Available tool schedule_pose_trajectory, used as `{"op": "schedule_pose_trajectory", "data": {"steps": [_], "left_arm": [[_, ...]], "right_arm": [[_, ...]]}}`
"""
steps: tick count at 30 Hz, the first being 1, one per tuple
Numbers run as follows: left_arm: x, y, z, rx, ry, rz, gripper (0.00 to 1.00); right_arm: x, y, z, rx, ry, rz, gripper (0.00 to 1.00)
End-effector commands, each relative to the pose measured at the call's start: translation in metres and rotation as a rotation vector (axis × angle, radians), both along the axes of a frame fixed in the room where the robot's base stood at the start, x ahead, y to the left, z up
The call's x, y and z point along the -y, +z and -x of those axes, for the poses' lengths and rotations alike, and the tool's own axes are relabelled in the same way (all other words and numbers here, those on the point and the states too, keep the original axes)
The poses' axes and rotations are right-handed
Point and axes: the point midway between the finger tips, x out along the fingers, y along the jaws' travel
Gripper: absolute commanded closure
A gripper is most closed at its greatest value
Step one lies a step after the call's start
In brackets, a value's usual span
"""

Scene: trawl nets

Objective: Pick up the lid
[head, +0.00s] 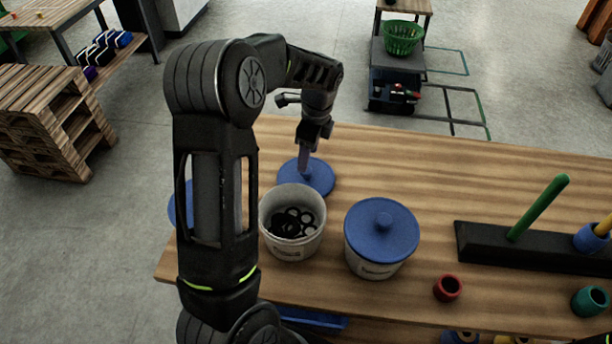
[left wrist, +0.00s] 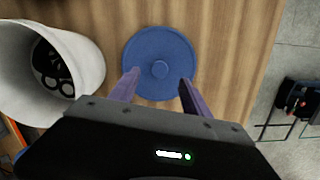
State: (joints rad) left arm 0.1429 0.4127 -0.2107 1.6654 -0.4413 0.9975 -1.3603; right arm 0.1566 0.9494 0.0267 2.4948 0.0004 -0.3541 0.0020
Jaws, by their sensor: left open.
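A round blue lid (head: 318,178) with a small knob lies flat on the wooden table, behind the open white bucket. My left gripper (head: 303,170) is above it, pointing down. In the left wrist view the lid (left wrist: 160,50) lies just beyond the fingers, and its knob sits ahead of the gap between them. The left gripper (left wrist: 158,82) is open and empty, its fingertips apart on either side of the knob's line. Whether the fingertips touch the lid cannot be told. My right gripper is not in view.
The open bucket (head: 268,216) holds black rings and stands close in front of the lid. A second bucket with a blue lid (head: 382,230) stands to the right. A black peg rack (head: 480,247), a red ring (head: 448,288) and a teal ring (head: 590,301) are further right. The table's back right is clear.

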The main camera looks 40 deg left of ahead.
Motion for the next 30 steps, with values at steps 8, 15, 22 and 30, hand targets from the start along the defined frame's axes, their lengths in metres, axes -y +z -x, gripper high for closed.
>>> {"op": "schedule_pose_trajectory", "data": {"steps": [8,15,22,30], "left_arm": [[0.0,-0.001,0.0,0.0,0.0,0.0,0.44],[-0.001,-0.026,0.002,-0.004,0.0,0.0,0.44],[-0.004,-0.051,0.002,0.0,0.001,0.0,0.44],[-0.004,-0.052,0.002,0.001,0.001,0.0,0.44]], "right_arm": [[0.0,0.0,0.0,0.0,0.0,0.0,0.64],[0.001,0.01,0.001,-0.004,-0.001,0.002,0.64],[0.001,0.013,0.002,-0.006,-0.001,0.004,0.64],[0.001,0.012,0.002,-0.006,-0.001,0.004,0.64]]}}
